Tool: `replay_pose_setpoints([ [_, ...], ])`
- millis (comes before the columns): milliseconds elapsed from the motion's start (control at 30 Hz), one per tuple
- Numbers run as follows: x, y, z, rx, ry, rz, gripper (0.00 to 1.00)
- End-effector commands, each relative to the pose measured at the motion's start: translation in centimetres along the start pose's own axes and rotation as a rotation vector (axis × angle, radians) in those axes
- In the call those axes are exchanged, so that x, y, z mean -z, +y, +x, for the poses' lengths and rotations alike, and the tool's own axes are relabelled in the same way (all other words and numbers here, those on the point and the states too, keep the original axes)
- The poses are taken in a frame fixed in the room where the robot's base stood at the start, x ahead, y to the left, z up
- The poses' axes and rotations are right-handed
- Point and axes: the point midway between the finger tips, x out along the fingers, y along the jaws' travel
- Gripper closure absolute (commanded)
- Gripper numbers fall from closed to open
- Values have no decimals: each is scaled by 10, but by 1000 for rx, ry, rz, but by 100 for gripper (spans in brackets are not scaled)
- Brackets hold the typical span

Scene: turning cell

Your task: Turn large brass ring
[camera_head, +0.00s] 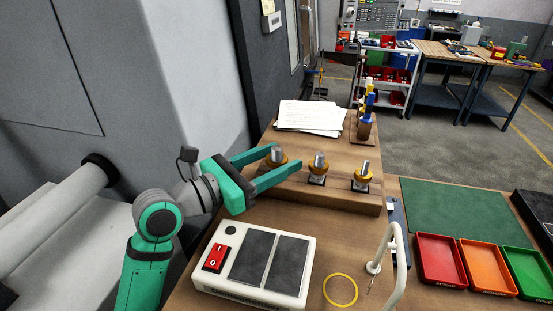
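Three silver posts with brass rings stand in a row on the raised wooden block. The left brass ring (278,162) looks the widest, and its post rises through it. The middle brass ring (318,170) and the right brass ring (361,175) look smaller and sit over dark bases. My green gripper (285,157) is open, reaching in from the left. Its two long fingers are spread, with the tips on either side of the left ring and its post. The near finger hides that ring's lower part. I cannot tell whether the fingers touch it.
A white box with a red switch (256,264) and a yellow hoop (340,290) lie in front. A white curved stand (388,260) rises nearby. Red, orange and green trays (440,262) are at the right. Papers (311,116) and a tool holder (364,128) stand behind.

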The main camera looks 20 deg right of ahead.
Motion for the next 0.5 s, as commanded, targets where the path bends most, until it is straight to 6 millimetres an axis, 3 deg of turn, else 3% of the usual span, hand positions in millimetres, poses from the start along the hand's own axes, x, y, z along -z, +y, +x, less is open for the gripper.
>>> replay_pose_setpoints([
  [33,0,0,0,0,0,0,59],
  [133,0,0,0,0,0,0,83],
  [167,0,0,0,0,0,0,86],
  [500,0,1,0,43,2,-1,86],
])
